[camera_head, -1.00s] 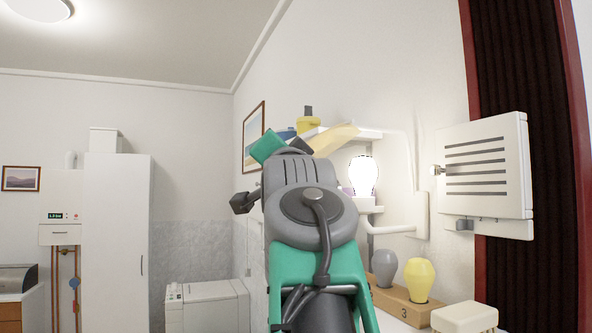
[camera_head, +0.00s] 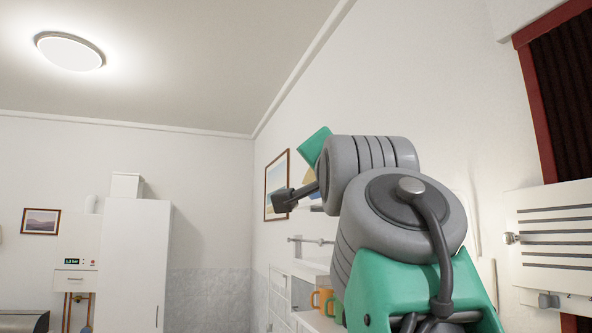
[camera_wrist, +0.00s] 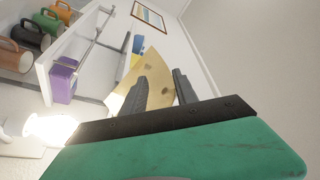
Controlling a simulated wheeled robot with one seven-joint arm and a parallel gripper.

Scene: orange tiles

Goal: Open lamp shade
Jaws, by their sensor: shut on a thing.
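My gripper (camera_wrist: 160,90) shows in the wrist view with its two dark fingers on a tan, curved, spotted piece (camera_wrist: 156,75), and it is shut on it. I cannot tell for sure that this piece is the lamp shade. The glowing lamp bulb (camera_wrist: 55,128) is at the lower left of the wrist view, apart from the fingers. In the head view my arm's grey wrist joints hide the bulb and most of my gripper.
A framed picture (camera_head: 277,186) hangs on the wall. A white slatted panel (camera_head: 556,235) is at the right. The upper room is clear.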

